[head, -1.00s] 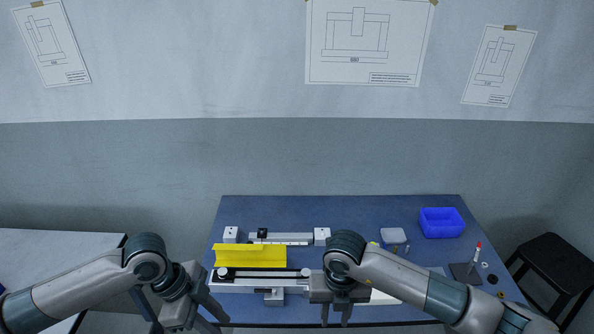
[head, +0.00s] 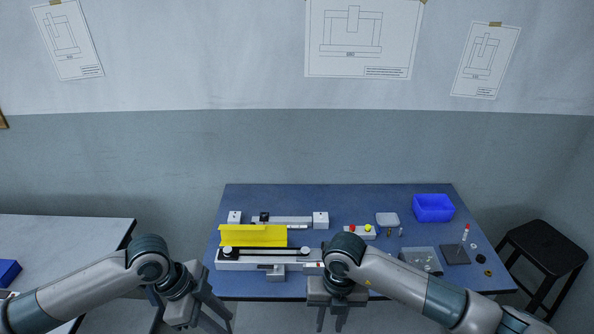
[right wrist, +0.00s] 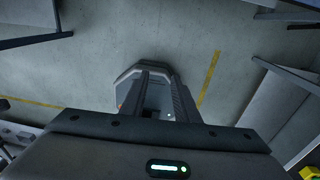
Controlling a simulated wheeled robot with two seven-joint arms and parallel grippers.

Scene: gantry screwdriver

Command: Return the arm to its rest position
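My right arm (head: 400,283) reaches in from the lower right. Its gripper (head: 331,322) points down in front of the blue table's near edge, fingers apart and empty. In the right wrist view its two fingers (right wrist: 158,95) stand apart over the grey floor, with my own base behind them. My left arm (head: 80,290) comes in from the lower left, bent at the elbow. Its gripper (head: 221,318) hangs in front of the table, left of the right one; its fingers look apart with nothing between them.
The blue table (head: 340,198) carries a rail fixture with a yellow angled part (head: 255,236), a button box (head: 359,231), a blue bin (head: 433,207), a grey tray (head: 421,260) and small parts. A black stool (head: 544,247) stands right, a pale table (head: 60,230) left.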

